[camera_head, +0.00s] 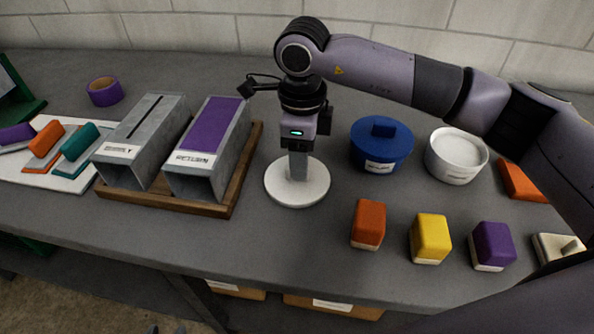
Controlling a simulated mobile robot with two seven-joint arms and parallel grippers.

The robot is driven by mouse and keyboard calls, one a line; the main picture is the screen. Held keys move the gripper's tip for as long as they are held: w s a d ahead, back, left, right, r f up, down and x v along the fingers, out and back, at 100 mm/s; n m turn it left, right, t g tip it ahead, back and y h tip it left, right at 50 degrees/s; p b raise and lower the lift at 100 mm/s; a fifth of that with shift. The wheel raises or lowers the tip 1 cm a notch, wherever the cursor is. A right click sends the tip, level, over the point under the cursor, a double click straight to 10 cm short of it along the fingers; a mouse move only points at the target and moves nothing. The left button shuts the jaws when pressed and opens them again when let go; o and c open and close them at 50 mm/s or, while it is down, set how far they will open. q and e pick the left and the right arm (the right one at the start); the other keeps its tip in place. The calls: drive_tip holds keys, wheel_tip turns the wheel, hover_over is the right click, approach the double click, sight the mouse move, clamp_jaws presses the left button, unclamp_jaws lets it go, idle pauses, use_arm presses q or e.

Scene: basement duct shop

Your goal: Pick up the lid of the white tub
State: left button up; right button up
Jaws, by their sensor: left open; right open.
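The white tub (457,170) stands at the right of the bench, uncovered, with a pale inside showing. A round white disc (282,192), which looks like its lid, lies flat on the bench left of the blue tub. My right gripper (298,174) comes in from the right and points straight down over the middle of the disc. It is open, with its fingers low at the disc's centre. They hide that part, so I cannot tell whether they touch the disc or stand around a knob. My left gripper is not in view.
A blue tub (382,148) with a knobbed blue lid stands between disc and white tub. Left, a wooden tray (222,205) holds two metal ducts. Orange (368,223), yellow (430,238) and purple (492,246) blocks line the front. My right arm spans the back right.

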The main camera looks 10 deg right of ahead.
drive_tip(key=shift+f, duration=1.2)
clamp_jaws()
drive_tip(key=shift+r, duration=0.1)
